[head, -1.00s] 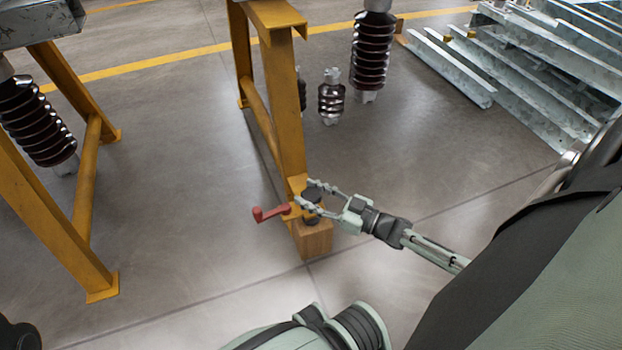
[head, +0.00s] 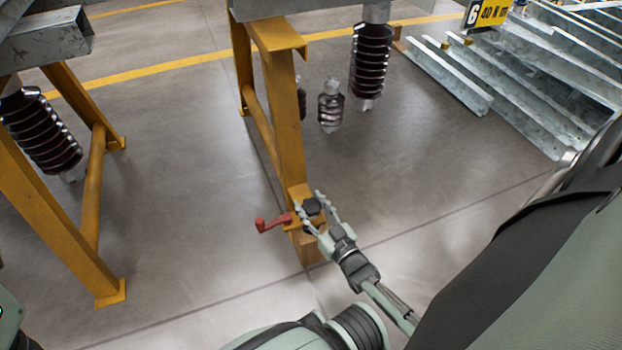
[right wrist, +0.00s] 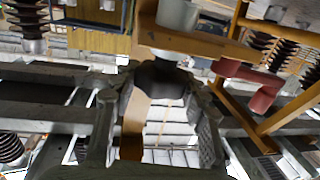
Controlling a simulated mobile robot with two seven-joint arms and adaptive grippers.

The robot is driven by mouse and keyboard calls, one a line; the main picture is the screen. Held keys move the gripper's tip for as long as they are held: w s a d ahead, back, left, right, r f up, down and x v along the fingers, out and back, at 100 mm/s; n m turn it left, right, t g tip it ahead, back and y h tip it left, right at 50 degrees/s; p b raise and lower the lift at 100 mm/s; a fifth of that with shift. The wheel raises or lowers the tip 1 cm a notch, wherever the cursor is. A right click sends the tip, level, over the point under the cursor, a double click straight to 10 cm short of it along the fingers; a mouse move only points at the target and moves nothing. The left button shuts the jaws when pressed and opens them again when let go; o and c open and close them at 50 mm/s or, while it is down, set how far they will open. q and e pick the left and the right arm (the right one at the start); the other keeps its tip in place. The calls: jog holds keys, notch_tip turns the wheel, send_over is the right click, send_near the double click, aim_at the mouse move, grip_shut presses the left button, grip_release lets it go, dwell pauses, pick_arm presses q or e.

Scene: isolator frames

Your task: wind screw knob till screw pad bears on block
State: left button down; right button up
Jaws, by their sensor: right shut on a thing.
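The dark screw knob (head: 312,206) sits at the yellow bracket (head: 300,191) low on the yellow frame leg in the head view. My right gripper (head: 313,203) is shut on this knob, one finger on each side, its arm coming from the lower right. In the right wrist view the knob (right wrist: 160,76) lies between the fingertips, against the yellow bracket (right wrist: 195,43). I cannot make out the screw pad or any gap to the block. My left gripper is not in view.
A red crank handle (head: 272,224) sticks out left of the knob; it also shows in the right wrist view (right wrist: 262,85). Galvanised beams (head: 530,75) lie at the upper right. Floor around the leg is clear.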

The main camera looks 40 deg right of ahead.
dwell(0.3)
jog(key=o, duration=1.2)
jog(key=s+a, duration=0.1)
jog(key=s, duration=1.1)
